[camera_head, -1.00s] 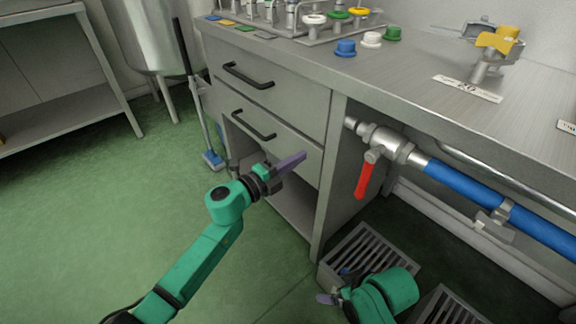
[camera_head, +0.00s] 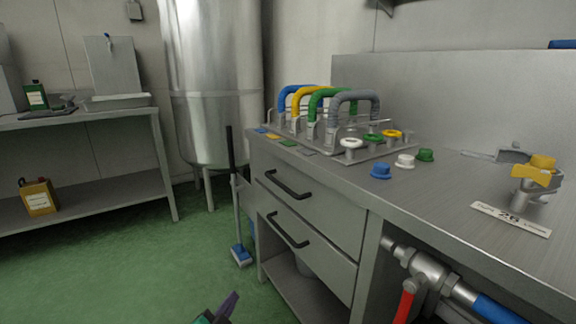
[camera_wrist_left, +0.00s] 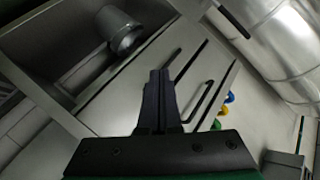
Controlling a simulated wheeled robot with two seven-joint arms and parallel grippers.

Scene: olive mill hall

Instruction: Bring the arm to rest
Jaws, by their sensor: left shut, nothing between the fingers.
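My left gripper (camera_head: 230,304) shows only at the bottom edge of the head view, with its purple-grey fingers pointing up and to the right. It is over the green floor, to the left of the drawer bench (camera_head: 325,208), and appears apart from it. In the left wrist view its dark fingers (camera_wrist_left: 158,82) are pressed together, with nothing between them. Most of my left arm is below the head view's edge. My right gripper is in neither view.
The bench has two black drawer handles (camera_head: 288,185) and an open shelf below. A blue-headed broom (camera_head: 241,254) stands at its left end, before a steel tank (camera_head: 215,90). A red-levered valve (camera_head: 428,270) is at lower right. Green floor (camera_head: 110,275) is clear at left.

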